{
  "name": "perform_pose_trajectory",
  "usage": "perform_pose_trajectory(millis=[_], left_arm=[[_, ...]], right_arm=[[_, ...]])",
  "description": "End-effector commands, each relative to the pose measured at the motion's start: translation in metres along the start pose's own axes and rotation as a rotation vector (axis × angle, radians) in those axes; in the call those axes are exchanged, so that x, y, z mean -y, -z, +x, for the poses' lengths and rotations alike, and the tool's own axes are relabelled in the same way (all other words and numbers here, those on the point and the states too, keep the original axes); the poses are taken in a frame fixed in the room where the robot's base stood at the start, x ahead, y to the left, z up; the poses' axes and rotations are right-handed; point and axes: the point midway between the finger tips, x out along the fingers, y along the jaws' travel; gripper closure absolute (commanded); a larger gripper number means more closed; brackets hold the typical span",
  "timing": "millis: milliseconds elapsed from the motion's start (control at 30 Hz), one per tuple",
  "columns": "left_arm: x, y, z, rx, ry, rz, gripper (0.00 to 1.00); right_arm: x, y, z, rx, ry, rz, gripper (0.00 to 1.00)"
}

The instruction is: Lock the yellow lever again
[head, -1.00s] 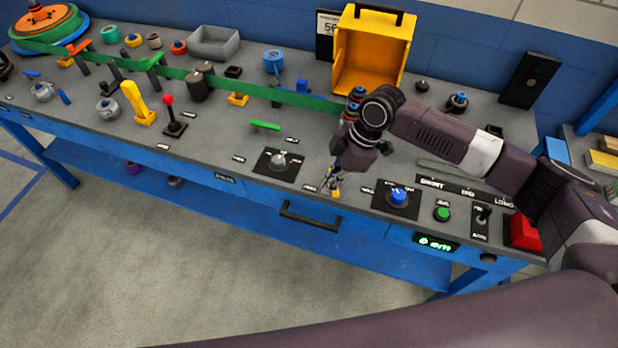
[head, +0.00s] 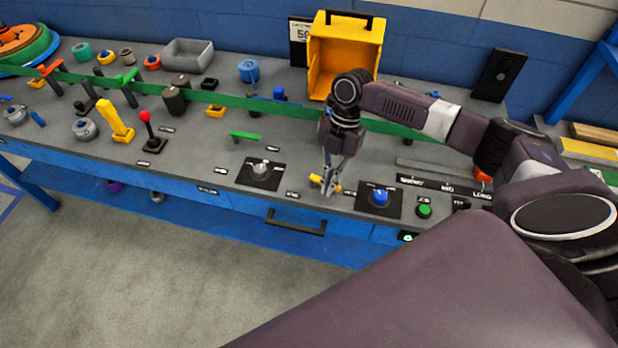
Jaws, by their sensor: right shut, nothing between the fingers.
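A tall yellow lever (head: 115,121) stands tilted on its yellow base toward the left of the bench. A small yellow piece (head: 316,179) sits near the bench's front edge, partly hidden by my right gripper (head: 328,191). My right gripper points down with its fingers shut and empty. Its fingertips are right at the small yellow piece; I cannot tell whether they touch it. My left gripper is not in view.
A black plate with a grey knob (head: 260,170) lies left of the gripper, and a blue knob (head: 380,197) and a green button (head: 424,211) lie right. A red-knobbed joystick (head: 149,132), a green strip (head: 190,94) and an open yellow box (head: 314,66) are behind.

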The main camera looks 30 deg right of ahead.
Motion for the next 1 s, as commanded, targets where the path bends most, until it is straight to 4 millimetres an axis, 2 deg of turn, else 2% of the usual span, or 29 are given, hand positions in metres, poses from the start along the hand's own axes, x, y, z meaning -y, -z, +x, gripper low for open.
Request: perform_pose_trajectory(millis=[267,600,1000], left_arm=[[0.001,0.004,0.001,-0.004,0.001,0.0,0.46],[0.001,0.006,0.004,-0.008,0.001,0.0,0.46],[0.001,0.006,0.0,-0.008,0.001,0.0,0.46]], right_arm=[[-0.003,0.001,0.001,-0.001,-0.001,0.001,1.0],[-0.017,0.0,0.001,-0.001,-0.002,0.002,1.0],[-0.019,0.004,0.001,-0.001,-0.001,0.001,1.0]])
